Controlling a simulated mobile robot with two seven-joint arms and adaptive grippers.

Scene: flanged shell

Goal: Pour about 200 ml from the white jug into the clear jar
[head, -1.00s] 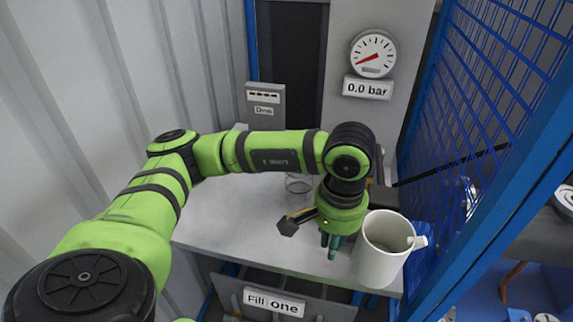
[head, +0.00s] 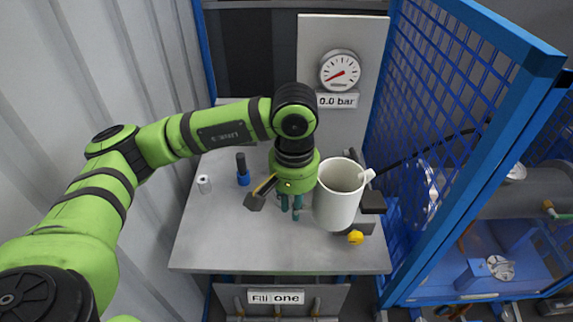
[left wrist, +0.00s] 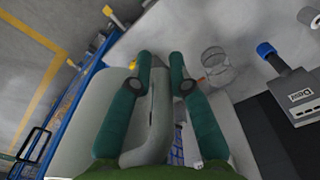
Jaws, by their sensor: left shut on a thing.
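The white jug (head: 337,205) looks about upright above the grey bench, its open mouth showing and its spout to the right. My left gripper (head: 291,207) is at the jug's left side. In the left wrist view the fingers (left wrist: 161,68) are shut on the jug's handle (left wrist: 152,135), with the pale jug body (left wrist: 115,115) close to the left. The clear jar (left wrist: 215,62) stands beyond the fingertips, to their right, in the left wrist view. I cannot make it out in the head view, where my gripper probably hides it. My right gripper is not in view.
The bench (head: 225,240) has free room at its front left. A blue-and-black piece (head: 242,172) and a small white cylinder (head: 204,184) stand at the left. A yellow knob (head: 355,237) lies below the jug. A blue mesh fence (head: 440,110) borders the right side.

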